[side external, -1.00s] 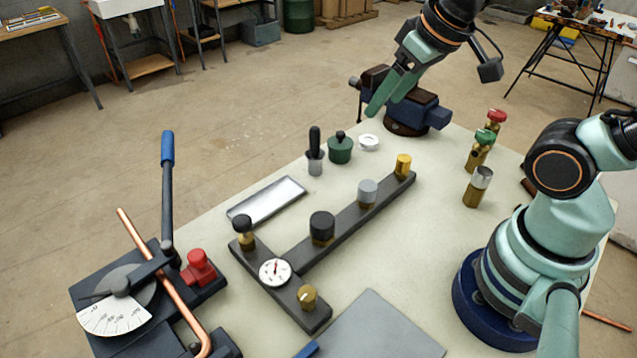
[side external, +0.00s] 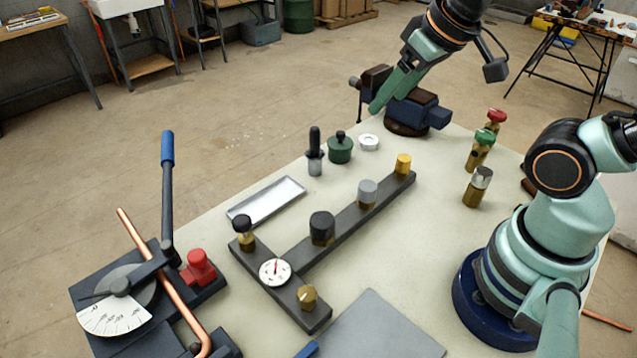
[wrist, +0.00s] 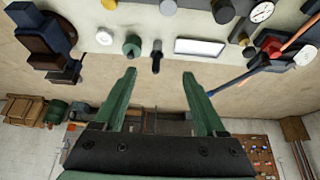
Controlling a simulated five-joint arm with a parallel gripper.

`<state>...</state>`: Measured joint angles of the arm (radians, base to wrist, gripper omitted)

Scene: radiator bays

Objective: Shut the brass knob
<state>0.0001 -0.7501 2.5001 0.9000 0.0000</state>
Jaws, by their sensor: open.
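A faceted brass knob (side external: 308,297) sits at the near end of a dark T-shaped manifold (side external: 345,222) in the side view. A smoother yellow-gold knob (side external: 403,164) stands at the manifold's far end. Between them are a white dial gauge (side external: 275,272), a black knob (side external: 322,227) and a grey knob (side external: 367,193). My gripper (side external: 374,108) is high at the back, in front of the vise and well away from the faceted knob. In the wrist view my gripper (wrist: 159,72) has its fingers wide apart with nothing between them.
A vise (side external: 415,112) stands at the table's back edge. A black-handled tool (side external: 315,152), a green pot (side external: 340,148) and a shallow tray (side external: 266,200) lie behind the manifold. Valves (side external: 478,187) stand at right. A pipe bender (side external: 150,290) is at left. A grey plate (side external: 375,330) lies in front.

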